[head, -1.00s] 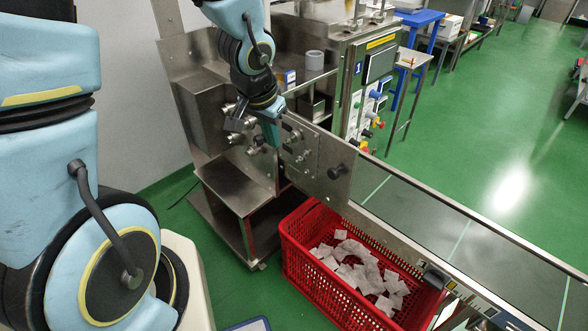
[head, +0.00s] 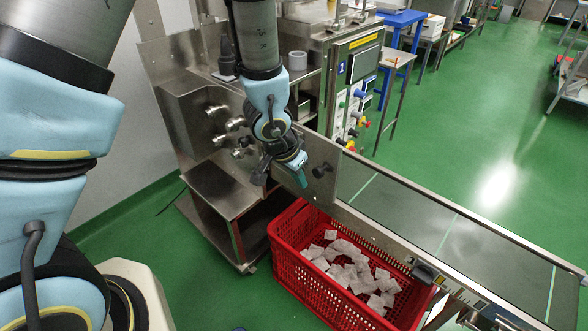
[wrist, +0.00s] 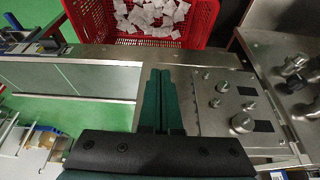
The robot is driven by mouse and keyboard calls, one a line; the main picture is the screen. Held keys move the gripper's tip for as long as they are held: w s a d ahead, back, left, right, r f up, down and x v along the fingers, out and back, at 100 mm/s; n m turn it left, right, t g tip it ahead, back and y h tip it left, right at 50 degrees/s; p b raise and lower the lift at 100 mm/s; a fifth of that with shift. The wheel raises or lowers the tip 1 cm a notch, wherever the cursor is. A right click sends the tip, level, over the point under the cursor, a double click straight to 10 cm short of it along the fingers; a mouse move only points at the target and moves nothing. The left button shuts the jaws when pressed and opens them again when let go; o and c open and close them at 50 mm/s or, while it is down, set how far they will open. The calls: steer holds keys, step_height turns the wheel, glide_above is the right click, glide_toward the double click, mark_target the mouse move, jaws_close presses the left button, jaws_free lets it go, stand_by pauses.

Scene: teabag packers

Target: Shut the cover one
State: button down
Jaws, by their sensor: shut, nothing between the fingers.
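A flat steel cover plate (head: 323,187) with a dark round knob (head: 320,170) stands at the front of the steel packing machine, where the conveyor begins. My gripper (head: 299,184) is in front of this plate, its green fingers together and empty, just left of the knob. I cannot tell whether they touch the plate. In the wrist view my gripper (wrist: 160,72) points toward the machine's front edge, beside a steel panel with several knobs (wrist: 243,122). My arm and gripper hide part of the plate and its left edge in the head view.
A red crate (head: 283,262) with several white teabags stands on the floor below the plate. The conveyor (head: 410,215) runs off to the right. A control panel marked 1 (head: 352,75) stands behind. Steel cylinders (head: 233,125) jut out at left.

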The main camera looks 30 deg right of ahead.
steer(key=shift+w+d+f+p, duration=0.15)
steer(key=shift+d+p, duration=0.2)
steer(key=shift+d, duration=0.35)
steer(key=shift+w+d+f+p, duration=0.15)
steer(key=shift+d+p, duration=0.25)
steer(key=shift+d, duration=0.25)
steer(key=shift+w+d+p, duration=0.15)
steer(key=shift+d+p, duration=0.2)
steer(key=shift+d, duration=0.35)
steer(key=shift+d, duration=0.1)
